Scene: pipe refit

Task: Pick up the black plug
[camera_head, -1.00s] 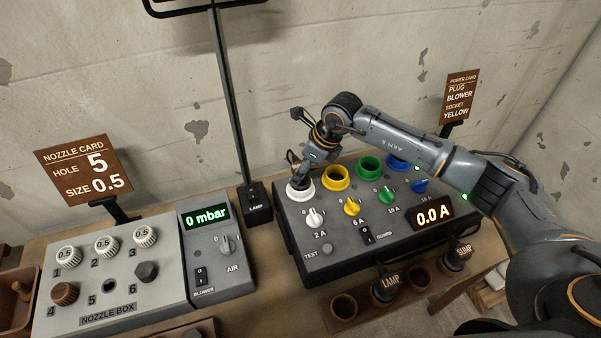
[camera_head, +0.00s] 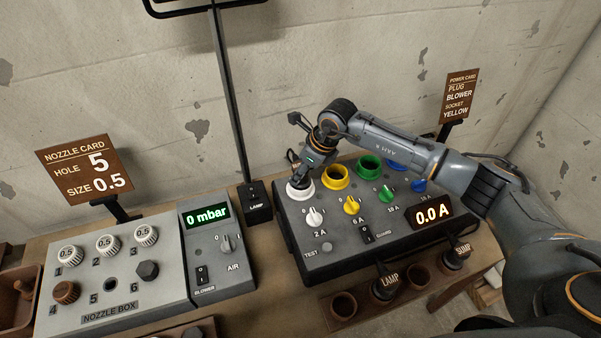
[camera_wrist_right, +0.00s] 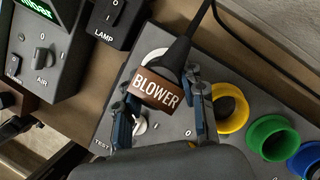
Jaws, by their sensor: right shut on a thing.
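My right gripper (camera_head: 301,182) is over the white socket (camera_head: 300,194) at the left end of the power box. In the right wrist view my right gripper (camera_wrist_right: 162,98) is shut on a black plug with a brown BLOWER band (camera_wrist_right: 157,89), its cable running upward. The plug is at the white socket; how deep it sits is hidden. Another black piece, a hexagonal plug (camera_head: 148,270), sits in hole 6 of the nozzle box (camera_head: 185,290), well left of this gripper. My left gripper is not in view.
Yellow (camera_head: 336,177), green (camera_head: 369,167) and blue sockets stand right of the white one. The LAMP plug (camera_head: 386,284) and SUMP plug (camera_head: 455,255) stand in the front rack (camera_head: 365,316), which has empty holes.

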